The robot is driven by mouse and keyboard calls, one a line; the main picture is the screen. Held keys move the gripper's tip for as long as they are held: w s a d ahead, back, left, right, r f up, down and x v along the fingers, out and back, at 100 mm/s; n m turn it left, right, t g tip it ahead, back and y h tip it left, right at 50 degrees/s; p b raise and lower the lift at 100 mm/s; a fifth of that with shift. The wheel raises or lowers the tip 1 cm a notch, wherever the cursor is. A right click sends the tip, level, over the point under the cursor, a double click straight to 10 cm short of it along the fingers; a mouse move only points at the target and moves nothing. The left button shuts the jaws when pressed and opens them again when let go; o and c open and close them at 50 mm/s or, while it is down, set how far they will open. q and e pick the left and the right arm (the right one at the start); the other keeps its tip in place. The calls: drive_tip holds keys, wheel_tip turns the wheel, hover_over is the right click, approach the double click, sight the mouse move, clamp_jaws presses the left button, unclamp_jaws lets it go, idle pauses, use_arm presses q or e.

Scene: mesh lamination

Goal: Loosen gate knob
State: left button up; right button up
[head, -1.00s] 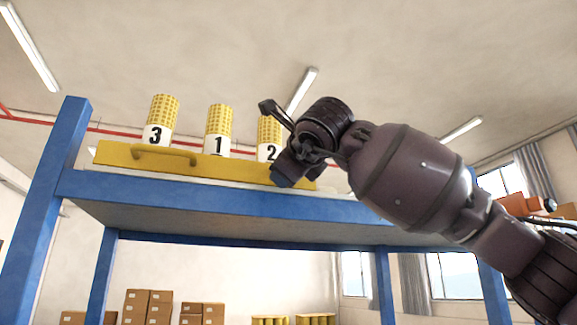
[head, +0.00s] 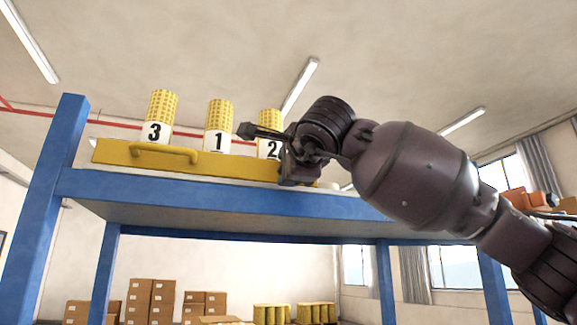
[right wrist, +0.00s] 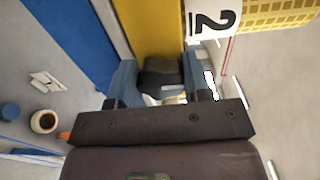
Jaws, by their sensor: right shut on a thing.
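The yellow gate (head: 200,163) with its curved handle (head: 165,152) lies along the front of the blue frame's top. My right gripper (head: 292,172) is at the gate's right end in the head view. In the right wrist view the blue fingers of my right gripper (right wrist: 157,85) are closed around a dark knob (right wrist: 160,72), against the yellow gate (right wrist: 155,28). My wrist hides the knob in the head view. My left gripper is not in view.
Yellow rolls numbered 3 (head: 160,118), 1 (head: 219,127) and 2 (head: 269,133) stand behind the gate. Roll 2 is close to my right gripper. Blue posts and the blue beam (head: 200,190) frame the station. Cardboard boxes (head: 150,295) stand far behind.

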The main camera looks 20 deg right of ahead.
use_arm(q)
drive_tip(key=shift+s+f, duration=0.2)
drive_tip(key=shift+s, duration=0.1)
use_arm(e)
drive_tip(key=o, duration=0.9)
use_arm(q)
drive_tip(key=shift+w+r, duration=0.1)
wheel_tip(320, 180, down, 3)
drive_tip(key=b, duration=0.2)
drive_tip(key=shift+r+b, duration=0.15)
drive_tip(key=shift+b, duration=0.2)
use_arm(e)
drive_tip(key=s, duration=1.1)
drive_tip(key=shift+d, duration=0.15)
